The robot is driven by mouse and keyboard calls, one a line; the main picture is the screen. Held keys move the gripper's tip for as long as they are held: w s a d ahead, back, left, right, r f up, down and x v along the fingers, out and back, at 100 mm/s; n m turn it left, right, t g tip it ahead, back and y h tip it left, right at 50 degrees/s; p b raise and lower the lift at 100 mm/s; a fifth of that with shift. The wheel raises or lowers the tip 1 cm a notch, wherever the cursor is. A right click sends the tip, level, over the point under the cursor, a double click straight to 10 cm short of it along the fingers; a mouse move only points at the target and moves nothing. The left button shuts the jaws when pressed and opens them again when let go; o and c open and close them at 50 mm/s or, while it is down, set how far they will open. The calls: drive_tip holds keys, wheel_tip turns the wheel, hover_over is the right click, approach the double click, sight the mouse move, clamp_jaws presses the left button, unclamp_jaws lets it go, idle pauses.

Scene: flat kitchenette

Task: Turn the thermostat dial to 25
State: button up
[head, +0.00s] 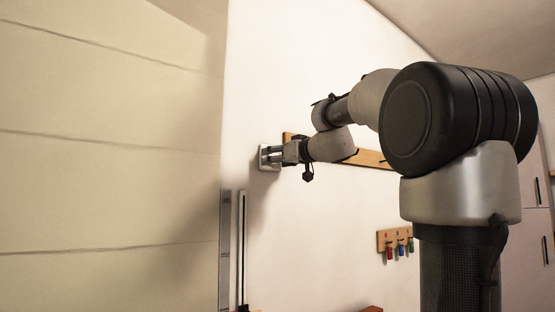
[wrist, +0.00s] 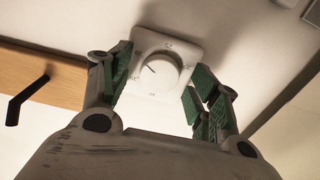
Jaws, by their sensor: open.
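The thermostat is a white square plate (wrist: 185,46) with a round white dial (wrist: 161,70) in the wrist view. The dial has a dark pointer line and small numbers around it, too small to read surely apart from some marks. The plate also shows on the wall in the head view (head: 265,165). My gripper (wrist: 156,88) is open, with one green-padded finger on each side of the dial. I cannot tell whether either pad touches the dial. In the head view my gripper (head: 272,154) reaches the plate and covers part of it.
A wooden rail (head: 370,158) with a dark hook (wrist: 25,100) runs along the wall close beside the thermostat. A small key rack (head: 394,240) with coloured items hangs lower right. A large pale panelled surface (head: 105,160) fills the left of the head view.

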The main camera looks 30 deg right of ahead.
drive_tip(key=c, duration=1)
drive_tip(key=m, duration=1.1)
drive_tip(key=shift+f+m, duration=0.1)
drive_tip(key=shift+m, duration=0.4)
drive_tip(key=o, duration=1)
